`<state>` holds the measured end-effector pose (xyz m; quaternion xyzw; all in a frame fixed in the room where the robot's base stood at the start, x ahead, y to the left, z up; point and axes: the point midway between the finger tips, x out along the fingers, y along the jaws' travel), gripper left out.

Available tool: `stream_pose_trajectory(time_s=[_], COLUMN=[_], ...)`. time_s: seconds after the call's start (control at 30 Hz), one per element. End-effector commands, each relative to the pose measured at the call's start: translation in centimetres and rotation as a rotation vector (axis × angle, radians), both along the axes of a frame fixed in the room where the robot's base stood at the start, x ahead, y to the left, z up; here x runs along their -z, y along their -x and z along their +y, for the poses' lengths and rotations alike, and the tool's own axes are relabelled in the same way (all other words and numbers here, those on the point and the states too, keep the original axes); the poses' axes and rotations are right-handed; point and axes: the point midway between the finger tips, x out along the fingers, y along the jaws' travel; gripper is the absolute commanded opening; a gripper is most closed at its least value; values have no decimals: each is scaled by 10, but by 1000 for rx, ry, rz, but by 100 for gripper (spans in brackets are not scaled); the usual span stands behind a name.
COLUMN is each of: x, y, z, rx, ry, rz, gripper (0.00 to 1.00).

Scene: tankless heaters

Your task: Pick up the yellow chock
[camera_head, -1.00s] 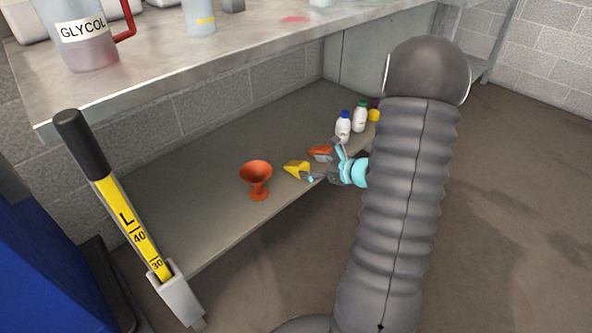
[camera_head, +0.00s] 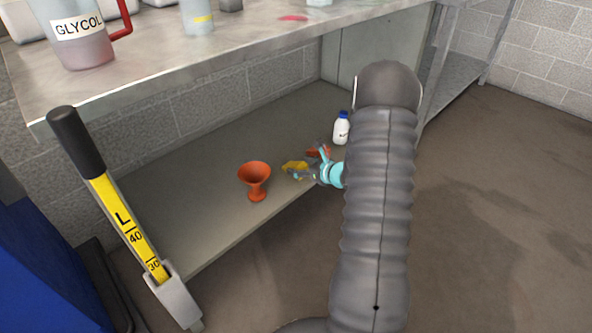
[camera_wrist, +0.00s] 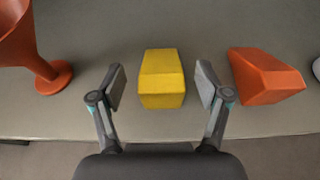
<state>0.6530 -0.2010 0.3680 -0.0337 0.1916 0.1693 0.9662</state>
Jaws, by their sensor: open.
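The yellow chock (camera_wrist: 162,80) lies on the lower shelf, in the middle of the wrist view. My gripper (camera_wrist: 160,86) is open, with one finger on each side of the chock and a gap between each finger and the chock. In the head view the yellow chock (camera_head: 293,167) is partly covered by my gripper (camera_head: 300,172), which reaches in from the right. I cannot tell from these views how far down the fingertips are relative to the chock.
An orange chock (camera_wrist: 266,77) lies just right of the right finger. A white bottle with a blue cap (camera_head: 341,129) stands farther back. The bench top (camera_head: 190,70) overhangs the lower shelf (camera_head: 190,205).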

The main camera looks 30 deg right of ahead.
Motion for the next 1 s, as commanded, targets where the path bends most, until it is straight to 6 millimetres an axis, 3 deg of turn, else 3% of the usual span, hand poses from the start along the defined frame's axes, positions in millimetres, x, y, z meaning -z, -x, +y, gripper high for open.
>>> stream_pose_trajectory(time_s=[0.13,0.3,0.6,0.87,1.0], x=[18,24,25,25,24], y=[-16,-32,-35,-35,-35], z=[5,11,11,12,12], rx=[-3,-3,-1,-1,-2], ry=[0,0,0,0,-1], rz=[2,2,1,1,0], gripper=[76,76,76,11,8])
